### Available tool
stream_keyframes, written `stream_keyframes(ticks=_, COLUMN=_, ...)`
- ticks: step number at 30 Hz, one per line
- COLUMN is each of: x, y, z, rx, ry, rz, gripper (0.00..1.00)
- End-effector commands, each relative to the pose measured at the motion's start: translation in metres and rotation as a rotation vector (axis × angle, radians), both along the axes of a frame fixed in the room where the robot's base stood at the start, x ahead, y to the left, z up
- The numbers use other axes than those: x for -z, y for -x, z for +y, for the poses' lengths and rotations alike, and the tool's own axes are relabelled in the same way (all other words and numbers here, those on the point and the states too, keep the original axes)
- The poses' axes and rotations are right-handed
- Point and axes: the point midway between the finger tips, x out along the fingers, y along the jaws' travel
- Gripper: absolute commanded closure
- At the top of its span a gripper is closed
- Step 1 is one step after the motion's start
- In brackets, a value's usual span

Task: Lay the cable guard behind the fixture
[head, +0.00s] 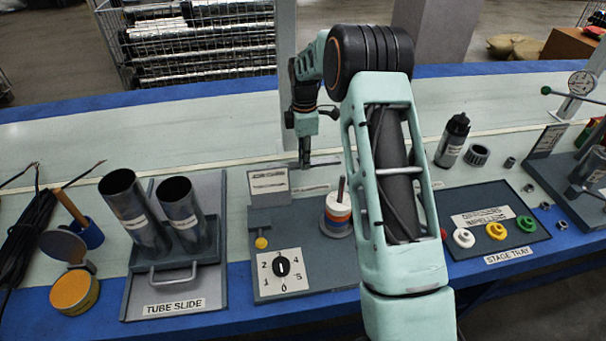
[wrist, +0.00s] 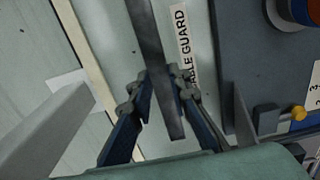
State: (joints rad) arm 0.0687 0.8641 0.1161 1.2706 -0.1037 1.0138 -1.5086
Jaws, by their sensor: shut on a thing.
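The cable guard is a long, narrow dark grey bar (wrist: 150,40), seen lengthwise in the wrist view. In the head view it is a thin strip (head: 322,161) behind the fixture (head: 262,222), which has a numbered dial and an upright sign plate. My gripper (wrist: 161,84) is shut on the bar, one finger on each side; in the head view my gripper (head: 305,158) points down at it. A white label (wrist: 183,50) reading "ABLE GUARD" lies beside the bar, on the fixture side. I cannot tell whether the bar touches the table.
The tube slide (head: 148,283) with two metal tubes stands left of the fixture. The stage tray (head: 500,250) and a black-capped bottle (head: 452,142) are further right. The table behind the tubes is clear.

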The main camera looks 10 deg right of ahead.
Motion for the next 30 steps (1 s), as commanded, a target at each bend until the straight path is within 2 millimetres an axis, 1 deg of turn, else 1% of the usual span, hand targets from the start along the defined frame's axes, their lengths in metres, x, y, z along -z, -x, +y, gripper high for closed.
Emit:
stream_keyframes(ticks=5, x=0.020, y=0.000, z=0.000, rx=-0.001, ry=0.001, rz=0.001, gripper=1.00)
stream_keyframes(ticks=9, x=0.044, y=0.000, z=0.000, rx=-0.001, ry=0.001, rz=0.002, gripper=1.00)
stream_keyframes(ticks=11, x=0.051, y=0.000, z=0.001, rx=-0.002, ry=0.000, rz=0.000, gripper=1.00)
stream_keyframes(ticks=13, x=0.054, y=-0.001, z=0.001, rx=-0.001, ry=0.000, rz=-0.003, gripper=1.00)
stream_keyframes(ticks=20, x=0.054, y=-0.001, z=0.000, rx=-0.001, ry=0.000, rz=-0.002, gripper=1.00)
stream_keyframes(ticks=23, x=0.057, y=0.000, z=0.000, rx=0.000, ry=0.000, rz=-0.002, gripper=1.00)
stream_keyframes(ticks=24, x=0.058, y=0.000, z=0.000, rx=0.000, ry=0.000, rz=-0.002, gripper=0.82)
stream_keyframes(ticks=28, x=0.057, y=0.000, z=0.000, rx=0.000, ry=0.000, rz=-0.001, gripper=0.68)
stream_keyframes(ticks=29, x=0.057, y=0.000, z=0.000, rx=0.000, ry=0.000, rz=-0.001, gripper=0.66)
stream_keyframes(ticks=30, x=0.057, y=0.000, z=0.000, rx=0.000, ry=0.000, rz=-0.001, gripper=0.66)
